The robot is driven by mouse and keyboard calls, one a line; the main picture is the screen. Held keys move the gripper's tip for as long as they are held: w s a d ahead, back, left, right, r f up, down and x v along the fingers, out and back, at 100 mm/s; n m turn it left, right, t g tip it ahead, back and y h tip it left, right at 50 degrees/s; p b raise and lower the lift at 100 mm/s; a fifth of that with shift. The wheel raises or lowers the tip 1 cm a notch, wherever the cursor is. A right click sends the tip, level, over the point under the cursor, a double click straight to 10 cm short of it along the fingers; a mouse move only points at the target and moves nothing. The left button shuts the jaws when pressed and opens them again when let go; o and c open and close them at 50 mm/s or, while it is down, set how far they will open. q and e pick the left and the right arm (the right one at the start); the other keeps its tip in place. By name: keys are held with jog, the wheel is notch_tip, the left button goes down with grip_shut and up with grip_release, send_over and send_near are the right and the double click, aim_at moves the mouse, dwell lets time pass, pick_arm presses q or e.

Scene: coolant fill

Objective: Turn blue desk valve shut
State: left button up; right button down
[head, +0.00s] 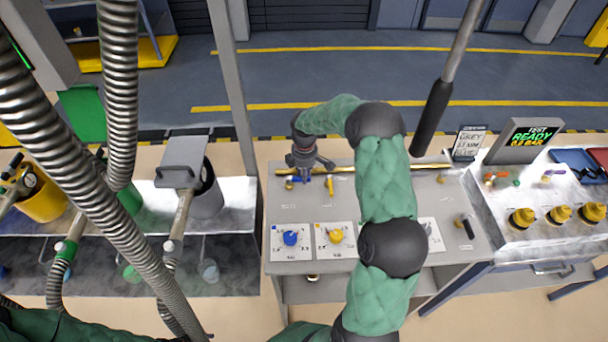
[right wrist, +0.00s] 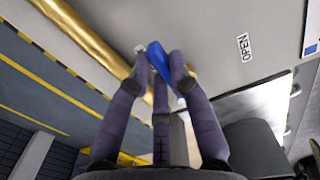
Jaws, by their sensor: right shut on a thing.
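The blue desk valve's lever (right wrist: 157,56) shows in the right wrist view, beside a brass pipe (right wrist: 88,42). My right gripper (right wrist: 160,72) is shut on this lever, with its dark fingers around it. In the head view my right gripper (head: 305,176) points down at the back left of the grey desk (head: 390,215) and largely hides the blue valve. An "OPEN" label (right wrist: 243,47) is on the desk near the lever. My left gripper is not in view.
A yellow valve lever (head: 330,184) stands just right of my right gripper. A blue knob (head: 290,238) and a yellow knob (head: 336,235) sit on white cards at the desk front. A display reading "READY" (head: 530,138) stands at the right.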

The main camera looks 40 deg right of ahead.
jog(key=shift+w+r, duration=0.1)
dwell(0.4)
jog(key=c, duration=1.1)
grip_release()
notch_tip(320, 180, up, 12)
jog(key=shift+f, duration=0.1)
